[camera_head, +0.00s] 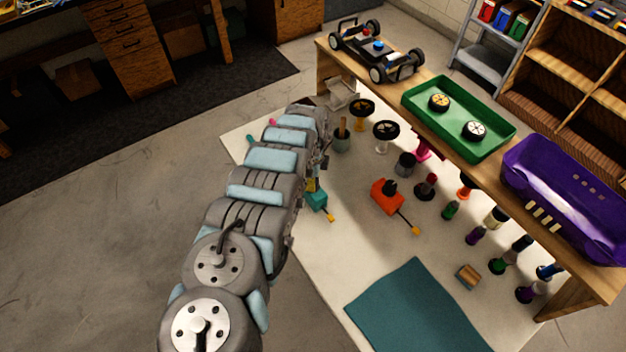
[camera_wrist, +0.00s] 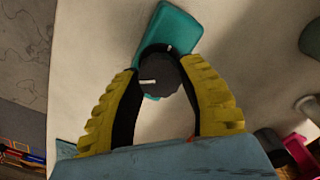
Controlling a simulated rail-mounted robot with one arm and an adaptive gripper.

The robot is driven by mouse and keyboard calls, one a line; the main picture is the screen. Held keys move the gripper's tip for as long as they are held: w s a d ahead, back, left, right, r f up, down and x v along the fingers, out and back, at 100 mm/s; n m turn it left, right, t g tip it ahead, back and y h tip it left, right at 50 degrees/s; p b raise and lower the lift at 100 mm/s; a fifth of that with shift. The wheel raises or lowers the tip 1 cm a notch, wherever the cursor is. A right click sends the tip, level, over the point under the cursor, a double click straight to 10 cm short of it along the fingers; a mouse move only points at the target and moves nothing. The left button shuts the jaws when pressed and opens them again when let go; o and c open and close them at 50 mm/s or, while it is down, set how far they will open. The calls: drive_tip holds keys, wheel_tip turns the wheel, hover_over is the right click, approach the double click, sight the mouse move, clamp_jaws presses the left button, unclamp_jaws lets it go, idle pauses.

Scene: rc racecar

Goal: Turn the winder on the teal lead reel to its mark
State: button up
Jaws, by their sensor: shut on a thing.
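The teal lead reel (camera_head: 317,201) lies on the pale mat, partly hidden by my arm in the head view. In the wrist view its teal body (camera_wrist: 172,30) runs up from the dark round winder (camera_wrist: 160,74). A white line shows on the left of the winder's face, and a small pale tick shows near its upper right edge. The two are apart, at different angles. My gripper (camera_wrist: 158,82) has yellow ribbed fingers either side of the winder and is shut on it. In the head view my gripper (camera_head: 312,184) is mostly hidden by my arm.
An orange reel (camera_head: 386,196) with a black knob stands to the right. A teal sheet (camera_head: 420,312) lies in front.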

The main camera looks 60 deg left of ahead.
idle(0.4)
drive_tip(key=shift+n+p, duration=0.3)
drive_tip(key=shift+n, duration=1.5)
drive_tip(key=shift+n, duration=0.9)
drive_tip(key=shift+f+n, duration=0.1)
drive_tip(key=shift+n, duration=0.7)
drive_tip(key=shift+n, duration=1.7)
